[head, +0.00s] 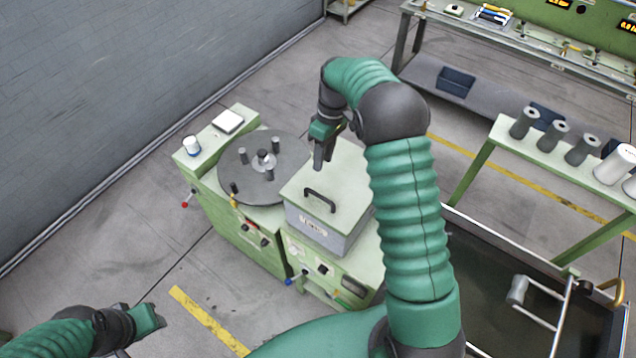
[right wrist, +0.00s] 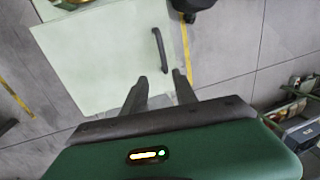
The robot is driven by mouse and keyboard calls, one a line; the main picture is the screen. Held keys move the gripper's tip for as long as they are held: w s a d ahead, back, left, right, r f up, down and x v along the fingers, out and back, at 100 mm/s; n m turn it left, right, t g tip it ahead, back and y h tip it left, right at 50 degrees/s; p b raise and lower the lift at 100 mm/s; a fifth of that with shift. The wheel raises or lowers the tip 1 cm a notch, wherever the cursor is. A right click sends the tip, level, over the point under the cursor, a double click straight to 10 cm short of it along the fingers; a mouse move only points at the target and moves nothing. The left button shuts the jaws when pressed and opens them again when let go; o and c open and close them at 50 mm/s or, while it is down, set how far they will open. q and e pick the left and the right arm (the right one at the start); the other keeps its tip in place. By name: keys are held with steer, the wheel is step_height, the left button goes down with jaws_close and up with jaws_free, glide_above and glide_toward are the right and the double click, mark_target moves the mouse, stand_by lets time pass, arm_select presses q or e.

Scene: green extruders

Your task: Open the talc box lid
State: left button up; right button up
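The talc box (head: 312,229) is a grey box with a label on its front, standing on a green machine. Its pale green lid (head: 343,176) lies flat on top and looks shut. A black bar handle (head: 320,200) is on the lid. My right gripper (head: 319,164) points down over the lid, behind the handle. In the right wrist view, my right gripper (right wrist: 160,76) has its fingers apart with nothing between them; the lid (right wrist: 90,60) and handle (right wrist: 160,50) show beyond the fingertips. My left gripper (head: 155,318) is at the lower left, far from the box; its fingers are unclear.
A dark round turntable (head: 235,172) with several small posts stands left of the box. A white cup (head: 191,145) sits on the machine's left end. A green rack (head: 490,150) with grey cylinders is at the right. Open floor (head: 130,250) lies at the left.

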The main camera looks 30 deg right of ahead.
steer(key=p+v, duration=0.4)
steer(key=v, duration=0.4)
steer(key=shift+a+p, duration=0.15)
steer(key=shift+p, duration=0.15)
steer(key=shift+a+r, duration=0.15)
steer(key=shift+a, duration=0.05)
steer(key=v, duration=1.6)
steer(key=shift+w+r, duration=0.2)
steer(key=shift+r, duration=0.15)
steer(key=shift+f, duration=0.1)
